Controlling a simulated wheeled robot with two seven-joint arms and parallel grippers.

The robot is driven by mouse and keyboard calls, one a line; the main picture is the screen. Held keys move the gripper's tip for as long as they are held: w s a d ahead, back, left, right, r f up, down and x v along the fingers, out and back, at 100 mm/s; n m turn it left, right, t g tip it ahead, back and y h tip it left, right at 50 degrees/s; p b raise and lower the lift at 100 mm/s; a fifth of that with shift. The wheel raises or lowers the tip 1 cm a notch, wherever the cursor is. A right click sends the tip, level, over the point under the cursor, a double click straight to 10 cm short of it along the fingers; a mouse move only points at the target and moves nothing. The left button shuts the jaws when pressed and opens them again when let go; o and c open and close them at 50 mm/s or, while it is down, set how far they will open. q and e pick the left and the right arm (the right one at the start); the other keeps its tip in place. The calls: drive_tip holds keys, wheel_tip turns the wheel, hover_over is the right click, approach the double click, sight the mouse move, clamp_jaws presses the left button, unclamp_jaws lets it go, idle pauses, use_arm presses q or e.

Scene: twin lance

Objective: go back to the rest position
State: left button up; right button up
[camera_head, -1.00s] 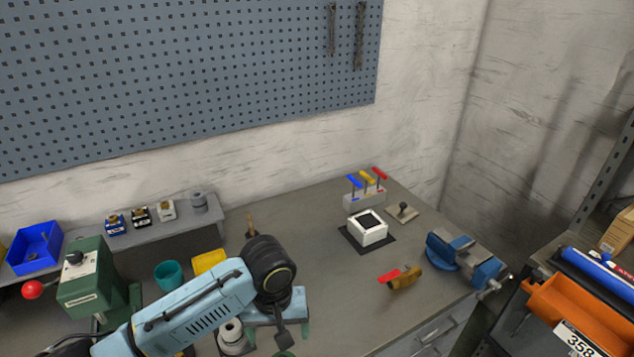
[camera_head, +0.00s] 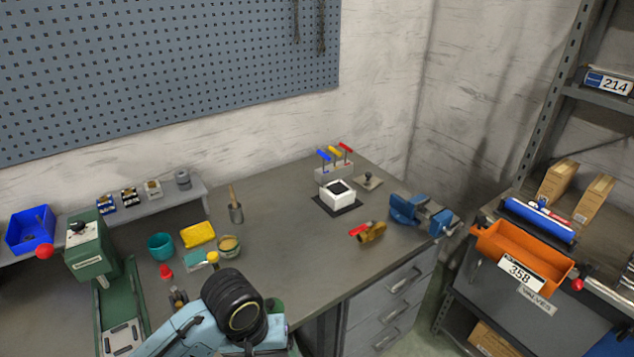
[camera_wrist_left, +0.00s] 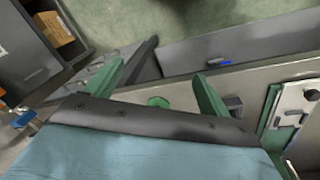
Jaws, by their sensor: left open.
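My left arm (camera_head: 235,308), light blue with a black joint, comes in at the bottom of the head view, over the near edge of the workbench. Its gripper is mostly hidden there behind the arm. In the left wrist view my left gripper (camera_wrist_left: 160,75) shows two green fingers spread apart with nothing between them. It points down past grey furniture toward the greenish floor (camera_wrist_left: 130,15). My right gripper is in neither view.
The workbench (camera_head: 285,245) holds a green press (camera_head: 88,250), teal cup (camera_head: 160,246), yellow block (camera_head: 198,234), white box (camera_head: 337,195), brass valve (camera_head: 372,232) and blue vise (camera_head: 420,212). An orange bin (camera_head: 520,250) sits on the right shelf. The bench's front middle is clear.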

use_arm(q)
drive_tip(key=s+a+m+t+y, duration=0.1)
drive_tip(key=s+a+m+t, duration=0.15)
drive_tip(key=s+a, duration=1.2)
drive_tip(key=s+d+f+b, duration=0.1)
drive_tip(key=s+f+b, duration=0.15)
drive_tip(key=f, duration=1.25)
drive_tip(key=s+d+f+b, duration=0.1)
drive_tip(key=f+b, duration=0.2)
drive_tip(key=f, duration=1.2)
drive_tip(key=s+a+f+g+b, duration=0.2)
drive_tip(key=s+f+b, duration=0.3)
drive_tip(key=s+f, duration=1.1)
wheel_tip(320, 180, down, 4)
drive_tip(key=shift+s+a+r+y, duration=0.15)
drive_tip(key=shift+a+r+y, duration=0.15)
drive_tip(key=shift+a, duration=0.25)
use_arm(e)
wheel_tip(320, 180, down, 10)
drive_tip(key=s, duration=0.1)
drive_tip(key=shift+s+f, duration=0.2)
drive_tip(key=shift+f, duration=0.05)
